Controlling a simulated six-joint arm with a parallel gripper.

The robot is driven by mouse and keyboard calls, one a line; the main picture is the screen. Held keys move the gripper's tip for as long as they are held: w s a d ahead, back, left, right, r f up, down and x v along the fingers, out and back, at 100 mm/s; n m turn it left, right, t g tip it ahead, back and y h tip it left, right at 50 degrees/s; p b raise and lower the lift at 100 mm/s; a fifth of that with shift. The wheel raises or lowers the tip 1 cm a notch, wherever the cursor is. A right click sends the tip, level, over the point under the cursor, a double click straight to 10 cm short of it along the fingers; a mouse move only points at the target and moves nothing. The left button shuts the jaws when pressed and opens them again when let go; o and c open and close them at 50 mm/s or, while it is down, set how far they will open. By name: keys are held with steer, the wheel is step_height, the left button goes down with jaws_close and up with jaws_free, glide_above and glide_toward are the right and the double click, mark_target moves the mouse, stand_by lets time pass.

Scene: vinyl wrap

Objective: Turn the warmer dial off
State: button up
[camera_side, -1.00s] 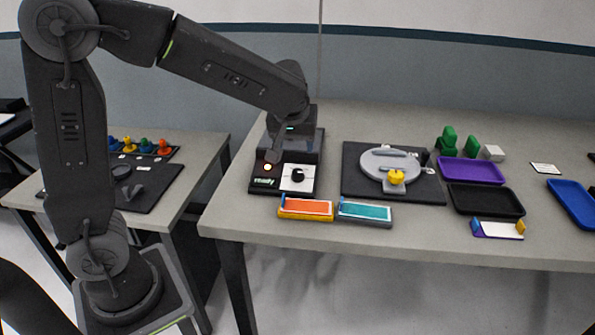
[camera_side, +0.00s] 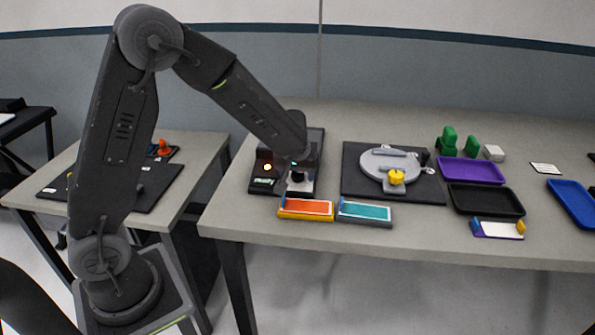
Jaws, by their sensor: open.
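The warmer (camera_side: 262,186) is a dark box at the left end of the table, with a glowing orange light and a green "ready" label on its front. Its black dial sits on a white plate (camera_side: 291,190), which now shows only in part. My gripper (camera_side: 298,176) is right over the dial, pointing down, and hides most of it. I cannot tell whether the fingers touch the dial or which way its pointer faces. The gripper is open.
To the right are a black mat (camera_side: 352,187) with a grey disc and yellow knob, a purple tray (camera_side: 472,171) and a black tray (camera_side: 486,201).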

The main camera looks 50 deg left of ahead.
steer(key=shift+c, duration=0.3)
steer(key=c, duration=0.9)
steer(key=shift+o, duration=0.2)
